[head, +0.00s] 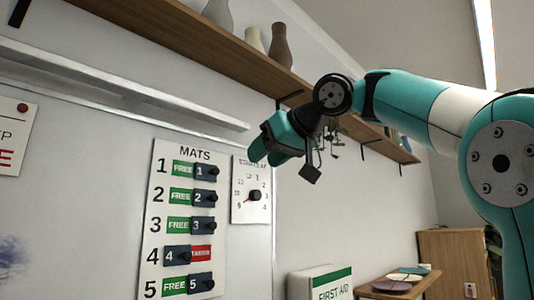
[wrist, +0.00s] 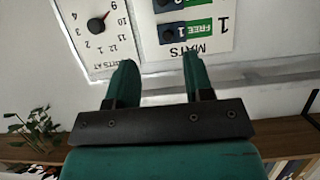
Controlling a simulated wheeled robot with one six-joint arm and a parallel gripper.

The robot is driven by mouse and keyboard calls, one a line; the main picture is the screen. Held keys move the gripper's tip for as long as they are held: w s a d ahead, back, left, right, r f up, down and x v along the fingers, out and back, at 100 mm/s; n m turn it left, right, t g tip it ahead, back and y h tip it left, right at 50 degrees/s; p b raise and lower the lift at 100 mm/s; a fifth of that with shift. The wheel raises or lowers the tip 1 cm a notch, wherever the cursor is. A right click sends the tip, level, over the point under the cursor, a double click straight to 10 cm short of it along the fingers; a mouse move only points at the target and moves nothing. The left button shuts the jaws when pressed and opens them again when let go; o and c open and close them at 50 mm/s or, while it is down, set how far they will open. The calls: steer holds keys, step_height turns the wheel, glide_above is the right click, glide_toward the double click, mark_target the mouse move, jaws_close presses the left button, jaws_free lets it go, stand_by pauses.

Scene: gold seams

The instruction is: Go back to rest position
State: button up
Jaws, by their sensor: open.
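My gripper (head: 266,149) is raised in the head view, in front of the whiteboard. In the wrist view my gripper (wrist: 157,75) has its two teal fingers apart with nothing between them. Past the fingertips is the white MATS board (head: 185,220), which also shows upside down in the wrist view (wrist: 219,37). Its sliders cover TAKEN in rows 1, 2, 3 and 5, where green FREE shows; row 4 shows red TAKEN with its slider to the left.
A wooden shelf (head: 215,45) with vases (head: 280,46) and a plant runs above the board. A metal ledge (head: 110,80) crosses the wall. A first aid box (head: 320,284), a small table (head: 425,284) with plates and a wooden cabinet (head: 456,252) stand lower right.

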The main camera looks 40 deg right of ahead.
steer(key=shift+f, duration=0.1)
stand_by(0.3)
steer(key=s+a+f+n+g+y+b, duration=0.1)
steer(key=a+f+g+y+b, duration=0.15)
steer(key=a+f, duration=0.8)
steer(key=s+a+f+n+g+y+b, duration=0.1)
steer(key=s+a+f+g+b, duration=0.2)
steer(key=f, duration=1.4)
steer(key=s+a+f+n+g, duration=0.1)
steer(key=s+f+g, duration=0.3)
steer(key=s+f, duration=0.4)
steer(key=s+a+f+n+g+h, duration=0.1)
steer(key=s+f, duration=0.6)
steer(key=f, duration=0.7)
steer(key=a+n+g+b, duration=0.1)
steer(key=a+g, duration=0.1)
steer(key=shift+s+g, duration=0.35)
